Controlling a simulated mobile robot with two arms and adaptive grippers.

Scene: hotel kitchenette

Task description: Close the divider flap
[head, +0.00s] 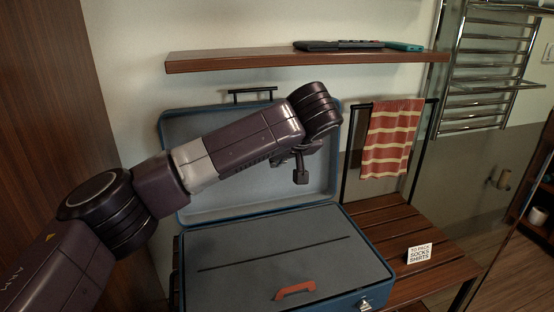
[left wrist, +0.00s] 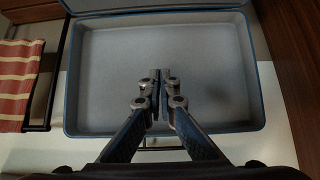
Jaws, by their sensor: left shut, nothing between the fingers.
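A blue suitcase (head: 365,285) lies on a slatted wooden rack with its lid (head: 180,125) standing open. The grey divider flap (head: 235,245) lies flat across the base, about level with the rim, with a thin dark slit and an orange pull handle (head: 295,289) near its front edge. What is under it is hidden. My left gripper (head: 300,178) is shut and empty, above the flap and in front of the lid, touching neither as far as I can tell. In the left wrist view its closed fingers (left wrist: 160,75) point at the lid's grey inside (left wrist: 105,65). My right gripper is not in view.
A striped towel (head: 392,137) hangs beside the lid. A wall shelf (head: 260,60) runs above the arm.

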